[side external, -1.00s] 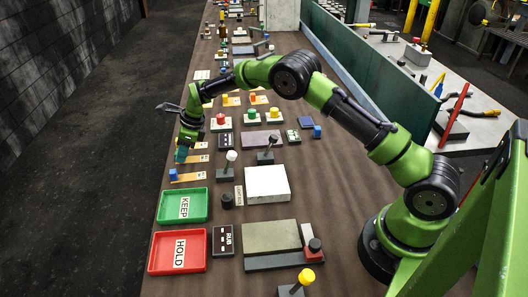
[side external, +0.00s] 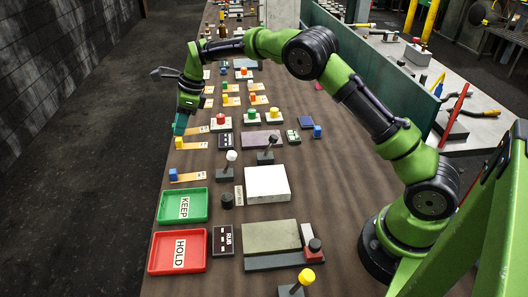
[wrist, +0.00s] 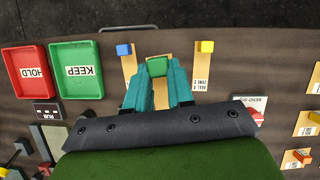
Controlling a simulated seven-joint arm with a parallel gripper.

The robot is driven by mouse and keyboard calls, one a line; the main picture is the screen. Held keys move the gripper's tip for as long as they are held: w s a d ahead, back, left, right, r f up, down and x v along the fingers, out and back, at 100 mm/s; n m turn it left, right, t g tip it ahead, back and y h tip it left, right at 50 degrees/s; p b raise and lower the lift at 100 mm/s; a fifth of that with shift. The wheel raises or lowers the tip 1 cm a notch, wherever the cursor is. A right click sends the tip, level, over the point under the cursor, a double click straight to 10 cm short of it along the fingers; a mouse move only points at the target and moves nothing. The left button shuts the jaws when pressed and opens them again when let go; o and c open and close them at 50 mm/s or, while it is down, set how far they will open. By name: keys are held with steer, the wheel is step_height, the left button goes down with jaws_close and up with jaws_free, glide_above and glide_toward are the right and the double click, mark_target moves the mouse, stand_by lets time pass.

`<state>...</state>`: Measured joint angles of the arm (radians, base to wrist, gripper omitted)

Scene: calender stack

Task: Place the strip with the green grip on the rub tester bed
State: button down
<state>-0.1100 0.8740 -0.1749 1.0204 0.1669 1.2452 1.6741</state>
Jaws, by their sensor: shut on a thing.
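My gripper (side external: 180,125) is raised above the left edge of the bench. In the wrist view its teal fingers (wrist: 157,80) are shut on the green grip (wrist: 157,67) of a tan strip (wrist: 161,95). The strip also shows to the right of the fingertips in the side view (side external: 199,130). The rub tester bed (side external: 270,237) is a grey-green slab on a dark base near the front of the bench, with a RUB plate (side external: 223,240) to its left. Nothing lies on the bed. My gripper is well behind it, to the left.
A yellow-grip strip (side external: 178,143) and a blue-grip strip (side external: 173,175) lie on the bench nearby. Green KEEP (side external: 163,216) and red HOLD (side external: 154,262) trays stand at front left. A white block (side external: 267,183) and a white-knobbed lever (side external: 231,156) stand between gripper and bed.

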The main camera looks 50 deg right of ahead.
steer(key=s+d+r+n+g+h, duration=0.1)
steer(key=s+d+r+n+g, duration=0.15)
steer(key=s+n, duration=0.55)
steer(key=s+d+r+n+g+h, duration=0.1)
steer(key=s+d+r+n+g, duration=0.15)
steer(key=s+n, duration=0.6)
steer(key=s+d+r+n+g+h, duration=0.2)
steer(key=s+r+n, duration=0.1)
steer(key=s+n, duration=0.5)
steer(key=s+d+f+m+y, duration=0.1)
steer(key=s+d+f+m, duration=0.15)
steer(key=s+d, duration=0.45)
steer(key=s+d+f+m+y, duration=0.1)
steer(key=s+d+m+y, duration=0.15)
steer(key=d, duration=0.85)
steer(key=s+d+f+m, duration=0.1)
steer(key=s+f, duration=0.2)
steer(key=s+d+f+m, duration=0.1)
steer(key=s+f, duration=0.3)
steer(key=s+d+f+m+t, duration=0.1)
steer(key=s+f, duration=0.2)
steer(key=s, duration=0.1)
steer(key=shift+f, duration=0.2)
steer(key=shift+w+f, duration=0.1)
steer(key=shift+f, duration=2)
